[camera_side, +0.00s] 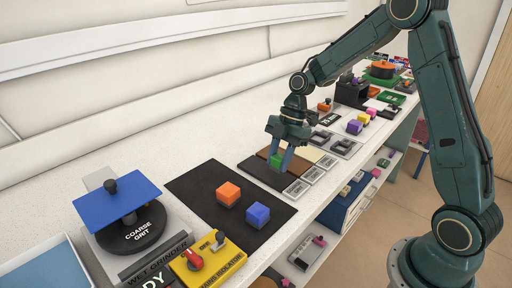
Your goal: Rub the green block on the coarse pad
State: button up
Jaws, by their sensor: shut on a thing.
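A green block (277,160) is between the fingers of my gripper (281,158), which is shut on it. The block is low over a set of flat strips, at or just above the dark brown one (262,154); I cannot tell whether it touches. The strips run from dark to pale, with small grey label plates along their front edge. The plates' writing is too small to read, so I cannot tell which strip is the coarse pad.
An orange block (228,194) and a blue block (257,214) sit on a black mat (202,185) left of the strips. A wet grinder (128,232) with a blue sheet on top and a yellow isolator box (207,262) stand at front left. Purple, yellow and pink blocks lie farther back.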

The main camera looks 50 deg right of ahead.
aim_at(263, 173)
jog(key=shift+f, duration=0.75)
jog(key=shift+w+f, duration=0.2)
jog(key=shift+w, duration=4.3)
jog(key=shift+f, duration=0.6)
jog(key=shift+s+f, duration=0.1)
jog(key=shift+s, duration=1.1)
jog(key=shift+s, duration=0.15)
jog(key=shift+s, duration=1)
